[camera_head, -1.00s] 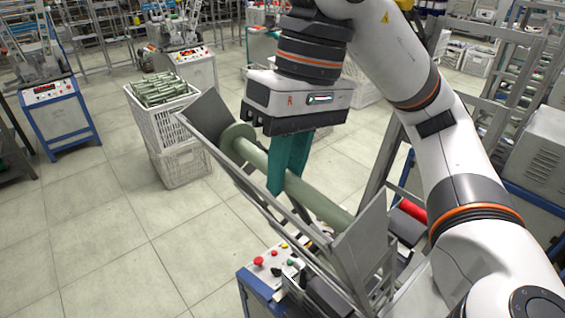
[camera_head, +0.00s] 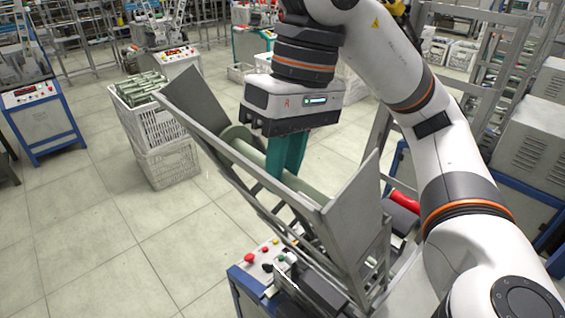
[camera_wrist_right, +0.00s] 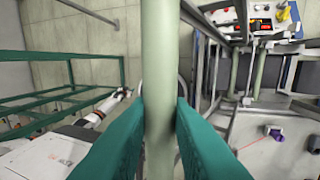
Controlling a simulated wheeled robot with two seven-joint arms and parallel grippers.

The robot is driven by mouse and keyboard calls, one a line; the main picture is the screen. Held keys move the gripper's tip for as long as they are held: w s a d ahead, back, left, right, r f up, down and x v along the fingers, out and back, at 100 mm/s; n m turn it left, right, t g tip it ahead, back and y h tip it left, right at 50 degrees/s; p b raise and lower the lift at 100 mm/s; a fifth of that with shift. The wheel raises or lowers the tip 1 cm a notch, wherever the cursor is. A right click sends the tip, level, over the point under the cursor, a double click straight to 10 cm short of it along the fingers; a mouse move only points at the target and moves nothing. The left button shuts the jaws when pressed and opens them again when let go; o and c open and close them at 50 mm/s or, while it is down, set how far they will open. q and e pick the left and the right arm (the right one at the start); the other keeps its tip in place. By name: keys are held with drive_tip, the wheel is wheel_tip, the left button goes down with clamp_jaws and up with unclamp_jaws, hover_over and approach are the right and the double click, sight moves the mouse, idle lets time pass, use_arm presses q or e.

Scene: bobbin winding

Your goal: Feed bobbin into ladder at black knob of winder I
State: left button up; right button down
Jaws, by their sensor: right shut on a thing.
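The pale green bobbin (camera_head: 252,153) lies tilted between the two grey side plates of the metal ladder (camera_head: 357,205). The ladder's front rail hides much of its lower side. My right gripper (camera_head: 284,168) reaches down from above, its teal fingers shut around the bobbin's tube. In the right wrist view the bobbin (camera_wrist_right: 158,60) runs between the fingers (camera_wrist_right: 160,125). The ladder stands over the winder's control panel (camera_head: 258,259), which carries a black knob (camera_head: 267,267) beside a red button. My left gripper is not in view.
A white crate of green bobbins (camera_head: 150,110) stands on another crate at the left. Other winders (camera_head: 40,112) stand behind on the tiled floor. In the right wrist view a second pale green tube (camera_wrist_right: 245,65) shows among the metal bars.

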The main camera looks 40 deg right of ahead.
drive_tip(key=shift+f, duration=0.1)
drive_tip(key=shift+d+f+b, duration=0.3)
drive_tip(key=shift+f+b, duration=0.25)
drive_tip(key=shift+f, duration=0.1)
drive_tip(key=shift+d+f+b, duration=0.25)
drive_tip(key=shift+f+b, duration=0.25)
drive_tip(key=shift+f, duration=0.1)
drive_tip(key=shift+d+f+b, duration=0.3)
drive_tip(key=shift+f+b, duration=0.25)
drive_tip(key=shift+f, duration=0.1)
drive_tip(key=c, duration=1.2)
unclamp_jaws()
drive_tip(key=shift+c, duration=0.2)
drive_tip(key=shift+o, duration=1.6)
drive_tip(key=shift+r, duration=0.1)
